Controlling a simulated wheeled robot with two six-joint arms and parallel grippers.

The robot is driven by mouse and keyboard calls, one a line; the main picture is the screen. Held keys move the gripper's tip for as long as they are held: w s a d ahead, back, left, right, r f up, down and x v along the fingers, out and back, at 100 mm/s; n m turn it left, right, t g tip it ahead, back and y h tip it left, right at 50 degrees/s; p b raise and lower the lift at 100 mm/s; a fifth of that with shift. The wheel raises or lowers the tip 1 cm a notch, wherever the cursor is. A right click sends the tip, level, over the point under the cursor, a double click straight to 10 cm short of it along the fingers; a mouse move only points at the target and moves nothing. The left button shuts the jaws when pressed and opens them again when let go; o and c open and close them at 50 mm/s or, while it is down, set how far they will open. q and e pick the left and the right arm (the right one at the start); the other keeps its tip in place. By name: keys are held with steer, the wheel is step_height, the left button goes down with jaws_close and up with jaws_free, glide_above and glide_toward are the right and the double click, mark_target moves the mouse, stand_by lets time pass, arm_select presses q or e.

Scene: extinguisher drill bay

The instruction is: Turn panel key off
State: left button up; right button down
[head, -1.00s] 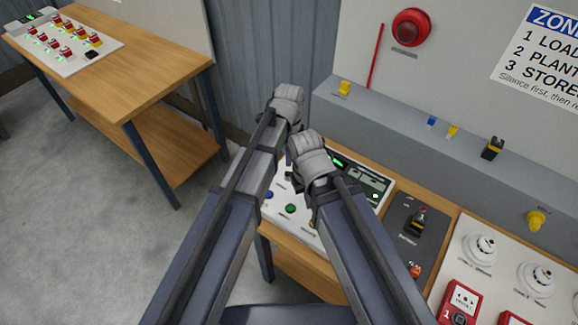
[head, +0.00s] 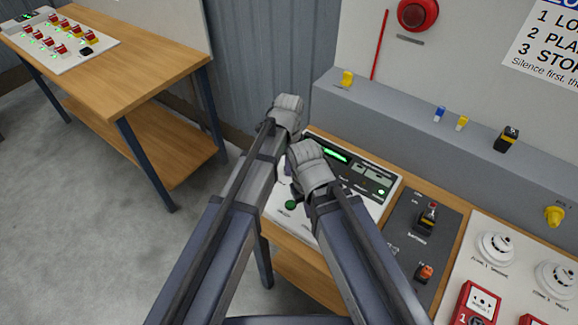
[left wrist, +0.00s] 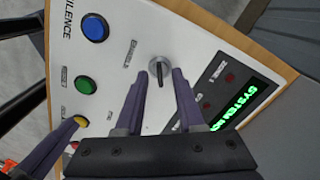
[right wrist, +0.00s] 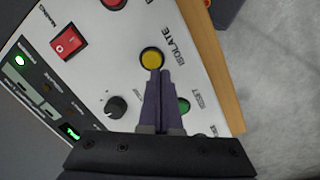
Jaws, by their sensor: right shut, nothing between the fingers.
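The white control panel (head: 290,232) lies on the wooden bench, partly hidden by my arms in the head view. The panel key (left wrist: 159,68) is a small round metal switch with a dark bar in the left wrist view. My left gripper (left wrist: 159,72) is open, its fingertips on either side of the key; whether they touch it cannot be told. My right gripper (right wrist: 158,72) is shut and empty, its tips at the lower edge of the yellow ISOLATE button (right wrist: 152,59); contact is unclear. Both sets of fingertips are mostly hidden in the head view.
Near the key are a blue button (left wrist: 94,27), a green button (left wrist: 86,84) and a lit green display (left wrist: 245,104). A red rocker switch (right wrist: 69,42) and black knob (right wrist: 115,107) are near my right gripper. A dark battery plate (head: 410,225) lies right of the panel.

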arm_select(q)
jaws_close()
stand_by(0.3)
stand_by(0.5)
steer(key=n, duration=1.1)
steer(key=shift+n, duration=0.6)
